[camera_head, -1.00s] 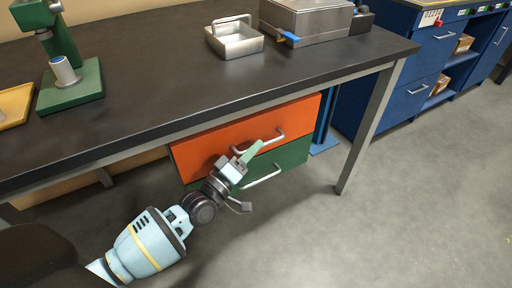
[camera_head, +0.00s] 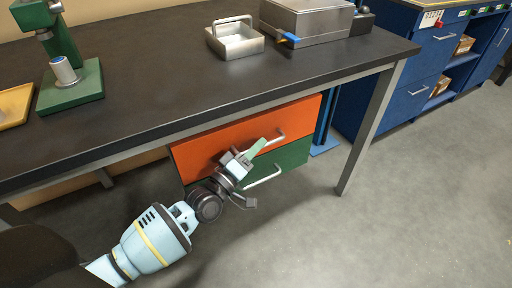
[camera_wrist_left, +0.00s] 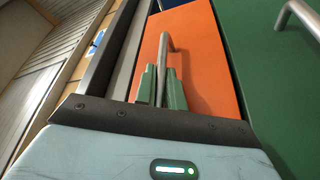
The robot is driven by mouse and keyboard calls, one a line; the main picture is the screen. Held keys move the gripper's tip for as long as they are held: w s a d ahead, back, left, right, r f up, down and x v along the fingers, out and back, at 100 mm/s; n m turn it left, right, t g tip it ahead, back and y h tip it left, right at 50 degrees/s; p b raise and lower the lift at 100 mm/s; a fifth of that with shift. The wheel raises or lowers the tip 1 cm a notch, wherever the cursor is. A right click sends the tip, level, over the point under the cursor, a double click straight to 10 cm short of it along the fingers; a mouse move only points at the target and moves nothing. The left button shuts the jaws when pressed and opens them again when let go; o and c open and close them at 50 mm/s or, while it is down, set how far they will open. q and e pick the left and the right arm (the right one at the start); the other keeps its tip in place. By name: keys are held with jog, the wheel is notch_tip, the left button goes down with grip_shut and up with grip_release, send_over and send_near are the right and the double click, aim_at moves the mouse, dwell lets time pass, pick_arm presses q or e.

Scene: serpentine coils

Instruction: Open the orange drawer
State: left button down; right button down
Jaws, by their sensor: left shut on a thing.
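The orange drawer (camera_head: 205,145) sits under the dark tabletop, above a green drawer (camera_head: 292,156). Its front looks about level with the green one. Its silver bar handle (camera_head: 278,137) shows at the right of the front. My left gripper (camera_head: 257,147) is at this handle, partly covering it. In the left wrist view, the green fingers (camera_wrist_left: 162,88) stand on both sides of the handle (camera_wrist_left: 164,55) and are shut on it, with the orange front (camera_wrist_left: 200,60) behind. My right gripper is not in view.
The table edge (camera_head: 200,122) overhangs the drawers, and a metal table leg (camera_head: 368,130) stands to the right. The green drawer's handle (camera_head: 263,177) is just below my gripper. A metal tray (camera_head: 234,38) and box are on the tabletop. Floor in front is clear.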

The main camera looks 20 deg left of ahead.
pick_arm(q)
jog(key=shift+d, duration=0.1)
jog(key=s+d+p, duration=0.7)
jog(key=s+d, duration=0.9)
jog(key=d, duration=0.5)
jog(key=shift+s, duration=0.35)
jog(key=shift+d, duration=0.1)
jog(key=c, duration=1.5)
grip_release()
jog(key=shift+v, duration=3.9)
